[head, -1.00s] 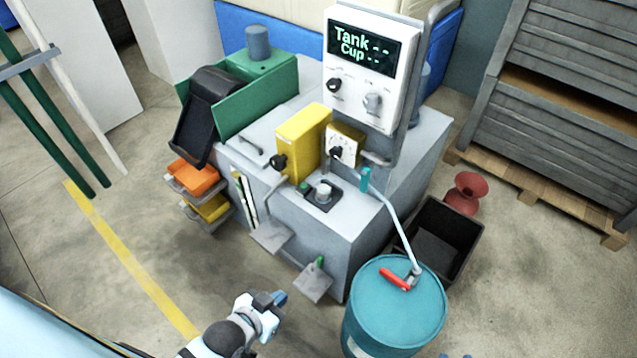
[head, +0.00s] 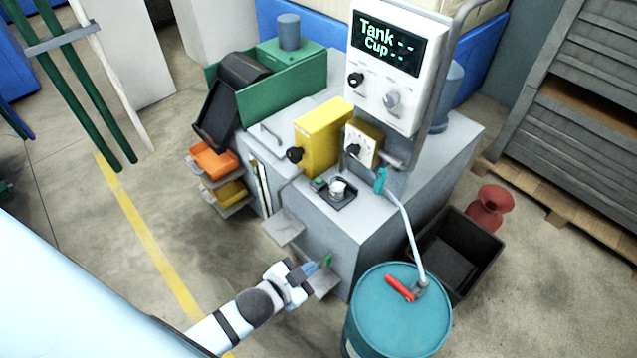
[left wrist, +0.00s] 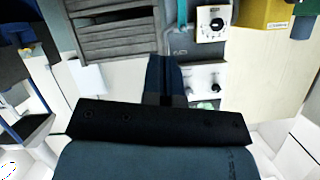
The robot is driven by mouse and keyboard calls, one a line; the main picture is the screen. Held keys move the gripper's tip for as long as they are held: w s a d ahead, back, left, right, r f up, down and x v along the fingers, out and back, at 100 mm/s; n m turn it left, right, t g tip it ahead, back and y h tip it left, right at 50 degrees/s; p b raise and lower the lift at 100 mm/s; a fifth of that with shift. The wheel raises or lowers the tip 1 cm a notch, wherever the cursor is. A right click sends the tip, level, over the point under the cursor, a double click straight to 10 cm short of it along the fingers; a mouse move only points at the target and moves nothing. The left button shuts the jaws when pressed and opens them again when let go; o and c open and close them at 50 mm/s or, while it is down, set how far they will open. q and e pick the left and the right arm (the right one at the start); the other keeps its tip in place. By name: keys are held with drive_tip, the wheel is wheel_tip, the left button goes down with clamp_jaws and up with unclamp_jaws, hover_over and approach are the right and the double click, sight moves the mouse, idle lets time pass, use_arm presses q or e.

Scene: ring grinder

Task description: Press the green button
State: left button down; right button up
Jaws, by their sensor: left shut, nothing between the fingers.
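My left gripper (head: 313,267) is at this shelf, below and apart from the button on the machine top. Its blue fingers are shut and empty, and they also show in the left wrist view (left wrist: 165,78). My right gripper is not in view.
A teal drum (head: 398,315) with a red-handled hose stands right of my left gripper. The grey machine (head: 345,235) carries a yellow box (head: 323,140) and a display panel (head: 390,50). A black bin (head: 455,250) is behind the drum.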

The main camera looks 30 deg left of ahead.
use_arm(q)
drive_tip(key=w+d+f+m+g+h+b, duration=0.15)
drive_tip(key=w+m+h+b, duration=0.35)
drive_tip(key=w+m, duration=0.9)
drive_tip(key=w+d+f+m+g+h+b, duration=0.1)
drive_tip(key=w+f+m+g+h+b, duration=0.15)
drive_tip(key=w+m+b, duration=1.05)
drive_tip(key=w+a+m+y, duration=0.4)
drive_tip(key=a+m, duration=0.3)
drive_tip(key=a, duration=0.2)
drive_tip(key=w+a+f+m+y+b, duration=0.1)
drive_tip(key=w+a+m+y, duration=0.4)
drive_tip(key=a, duration=0.5)
drive_tip(key=shift+w+a+m, duration=0.25)
drive_tip(key=shift+w+m, duration=0.45)
drive_tip(key=shift+m, duration=0.4)
drive_tip(key=shift+f, duration=0.1)
